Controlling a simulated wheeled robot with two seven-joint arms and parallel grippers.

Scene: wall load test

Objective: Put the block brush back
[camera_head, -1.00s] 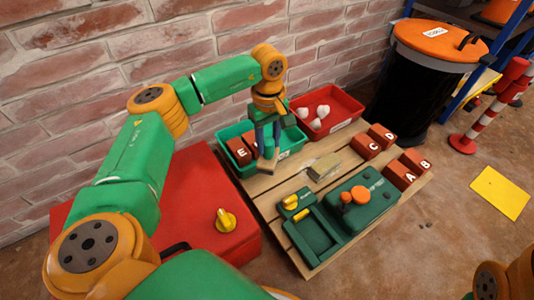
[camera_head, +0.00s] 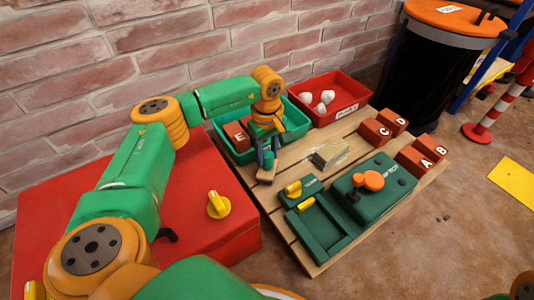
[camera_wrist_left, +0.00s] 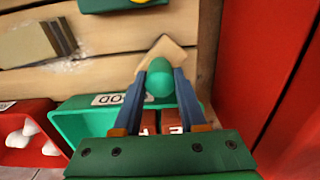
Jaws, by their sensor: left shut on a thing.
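My left gripper (camera_head: 267,158) is shut on the block brush (camera_head: 266,175), in front of the green bin on the slatted wooden board. In the left wrist view, the fingers of my left gripper (camera_wrist_left: 160,82) close on the brush's round green knob. The brush's tan wooden body (camera_wrist_left: 168,52) shows beyond the knob. I cannot tell whether the brush touches the board. A tan and grey block (camera_head: 331,153) lies on the board to the right of the gripper; it also shows in the left wrist view (camera_wrist_left: 32,42). My right gripper is out of view.
The green bin (camera_head: 240,157) holds red blocks, one marked E. A red bin (camera_head: 350,112) holds white lumps. Red lettered blocks (camera_head: 375,132), a green press-like device (camera_head: 372,192) and a green tray (camera_head: 318,230) occupy the board. A red case (camera_head: 215,245) stands left.

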